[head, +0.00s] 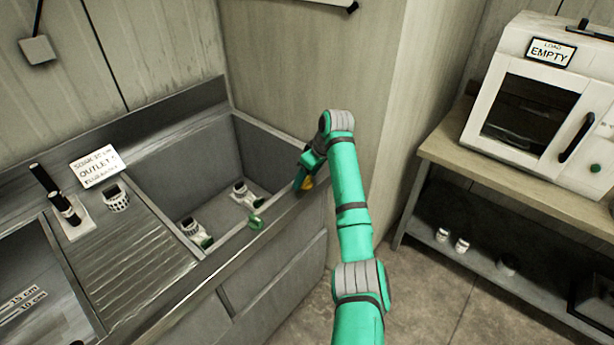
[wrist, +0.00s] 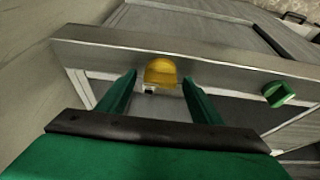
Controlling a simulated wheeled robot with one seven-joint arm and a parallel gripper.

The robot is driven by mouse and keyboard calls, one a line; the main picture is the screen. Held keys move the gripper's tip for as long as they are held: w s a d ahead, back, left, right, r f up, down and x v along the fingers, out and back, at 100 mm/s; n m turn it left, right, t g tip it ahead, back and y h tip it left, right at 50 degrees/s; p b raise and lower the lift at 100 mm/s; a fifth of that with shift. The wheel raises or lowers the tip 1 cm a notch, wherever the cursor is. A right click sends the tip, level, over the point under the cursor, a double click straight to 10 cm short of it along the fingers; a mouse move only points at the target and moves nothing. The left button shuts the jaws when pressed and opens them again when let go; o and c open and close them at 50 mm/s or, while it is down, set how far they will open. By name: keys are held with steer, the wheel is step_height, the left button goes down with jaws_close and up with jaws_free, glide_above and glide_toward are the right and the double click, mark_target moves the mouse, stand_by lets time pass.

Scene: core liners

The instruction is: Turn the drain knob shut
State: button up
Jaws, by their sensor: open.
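A yellow knob (wrist: 161,72) sits on the front rim of the sink, between my open fingers in the wrist view. In the head view the yellow knob (head: 308,183) shows partly behind my gripper. My gripper (head: 303,172) is at the right end of the sink's front rim; in the wrist view my gripper (wrist: 158,82) has its two green fingers apart, one on each side of the knob. Whether they touch it I cannot tell. A green knob (head: 256,222) is on the same rim to the left; it also shows in the wrist view (wrist: 278,94). No label on either knob is readable.
The sink basin (head: 172,166) holds two white and green fittings (head: 243,192). A sign about the outlet (head: 97,166) stands behind the ribbed drainboard (head: 137,255). A wall is close to the right of the sink. A white oven marked EMPTY (head: 545,105) stands on a bench (head: 500,180).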

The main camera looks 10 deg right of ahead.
steer(key=c, duration=1.1)
steer(key=shift+o, duration=0.2)
steer(key=shift+d, duration=0.15)
